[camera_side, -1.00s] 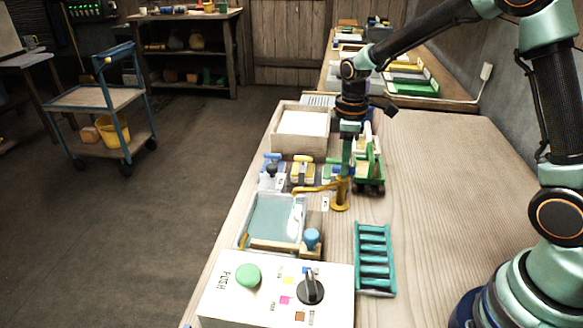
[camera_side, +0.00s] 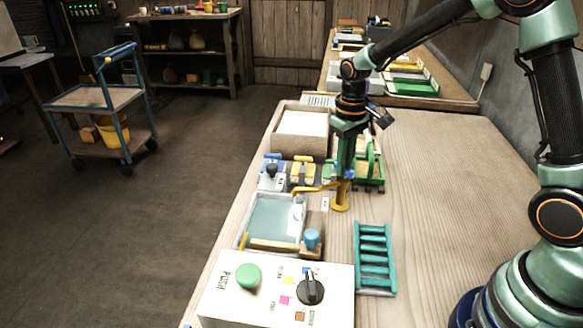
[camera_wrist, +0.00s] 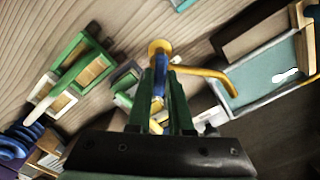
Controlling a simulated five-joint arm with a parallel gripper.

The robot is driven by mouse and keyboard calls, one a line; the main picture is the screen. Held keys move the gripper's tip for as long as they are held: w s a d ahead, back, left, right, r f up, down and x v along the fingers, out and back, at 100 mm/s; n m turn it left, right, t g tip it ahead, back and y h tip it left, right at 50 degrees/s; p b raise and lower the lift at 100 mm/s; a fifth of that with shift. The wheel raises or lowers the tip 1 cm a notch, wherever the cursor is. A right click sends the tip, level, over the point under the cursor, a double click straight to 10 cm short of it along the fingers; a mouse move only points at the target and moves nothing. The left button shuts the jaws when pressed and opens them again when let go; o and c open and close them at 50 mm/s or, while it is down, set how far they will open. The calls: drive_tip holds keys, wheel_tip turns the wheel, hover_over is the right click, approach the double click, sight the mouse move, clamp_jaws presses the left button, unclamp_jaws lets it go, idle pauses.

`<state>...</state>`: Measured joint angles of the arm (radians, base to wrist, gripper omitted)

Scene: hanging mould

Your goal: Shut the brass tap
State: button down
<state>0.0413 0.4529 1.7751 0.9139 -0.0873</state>
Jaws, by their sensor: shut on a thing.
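The brass tap (camera_side: 340,199) stands on the bench with its spout pointing left over a shallow basin (camera_side: 272,217). The wrist view shows the tap's yellow base (camera_wrist: 158,46) and its curved spout (camera_wrist: 208,73). My gripper (camera_side: 345,177) is above the tap, pointing down. In the wrist view my gripper (camera_wrist: 160,85) is shut on the tap's blue handle (camera_wrist: 160,76), which lies between its fingers. The fingers hide part of the handle. A small white patch (camera_wrist: 286,74) shows in the basin.
A green toy-like frame (camera_side: 370,170) stands close behind the tap. A teal rack (camera_side: 375,258) lies in front. A control box (camera_side: 270,300) with a green button and black knob is nearest. The bench's right side is clear.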

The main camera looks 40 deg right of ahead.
drive_tip(key=m, duration=0.4)
drive_tip(key=shift+r+m, duration=0.1)
drive_tip(key=shift+m, duration=0.2)
drive_tip(key=m, duration=0.4)
drive_tip(key=shift+m, duration=0.4)
drive_tip(key=c, duration=0.8)
unclamp_jaws()
wheel_tip(320, 180, up, 12)
drive_tip(key=shift+r, duration=0.1)
drive_tip(key=shift+s, duration=0.1)
